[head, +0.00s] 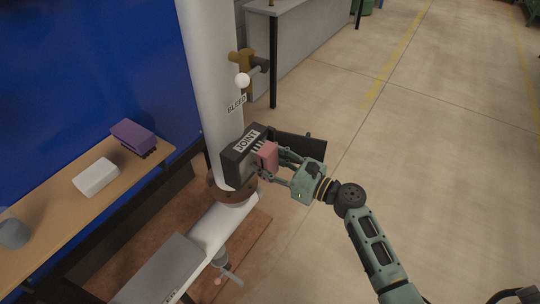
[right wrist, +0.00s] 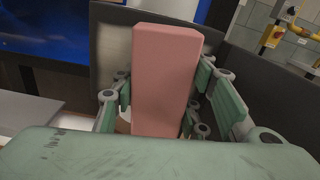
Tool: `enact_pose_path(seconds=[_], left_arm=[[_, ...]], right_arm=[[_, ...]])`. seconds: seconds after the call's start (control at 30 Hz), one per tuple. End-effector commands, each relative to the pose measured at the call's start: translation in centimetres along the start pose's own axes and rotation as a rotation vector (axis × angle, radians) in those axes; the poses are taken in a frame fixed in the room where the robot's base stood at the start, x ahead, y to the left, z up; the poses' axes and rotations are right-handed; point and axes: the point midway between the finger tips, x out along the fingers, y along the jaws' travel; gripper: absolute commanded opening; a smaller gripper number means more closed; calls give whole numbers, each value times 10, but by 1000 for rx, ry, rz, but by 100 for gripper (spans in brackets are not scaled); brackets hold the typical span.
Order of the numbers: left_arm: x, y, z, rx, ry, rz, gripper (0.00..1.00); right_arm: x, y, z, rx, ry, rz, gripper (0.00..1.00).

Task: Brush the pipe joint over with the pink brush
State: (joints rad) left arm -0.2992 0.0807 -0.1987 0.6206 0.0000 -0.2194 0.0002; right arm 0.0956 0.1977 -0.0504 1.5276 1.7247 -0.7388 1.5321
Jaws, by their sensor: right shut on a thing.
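The pink brush (head: 267,156) is a pink block gripped by my right gripper (head: 273,164). It is held up against or very close to a dark housing (head: 236,163) with a white "JOINT" label, on the white pipe (head: 212,80). I cannot tell whether they touch. In the right wrist view the pink brush (right wrist: 166,75) stands upright between the fingers, with the dark housing wall (right wrist: 108,45) behind it. The brush's bristle side and most of the pipe joint are hidden. My left gripper is not in view.
A wooden shelf (head: 50,222) at left carries a purple brush (head: 133,136), a white block (head: 96,177) and a grey cup-like thing (head: 14,233). A valve (head: 243,66) sits above the "BLEED" label. A brown flange (head: 234,194) is below the housing. The floor at right is clear.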

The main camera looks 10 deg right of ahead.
Motion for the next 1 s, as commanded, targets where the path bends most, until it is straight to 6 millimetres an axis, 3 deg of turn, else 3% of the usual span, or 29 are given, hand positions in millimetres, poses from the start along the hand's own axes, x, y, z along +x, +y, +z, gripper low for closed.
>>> enact_pose_path(seconds=[0.8, 1.0], left_arm=[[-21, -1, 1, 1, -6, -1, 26], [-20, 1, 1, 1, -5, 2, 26]], right_arm=[[1, 45, 6, 2, -1, 1, 20], [1, 46, 5, 0, -1, 2, 20]])
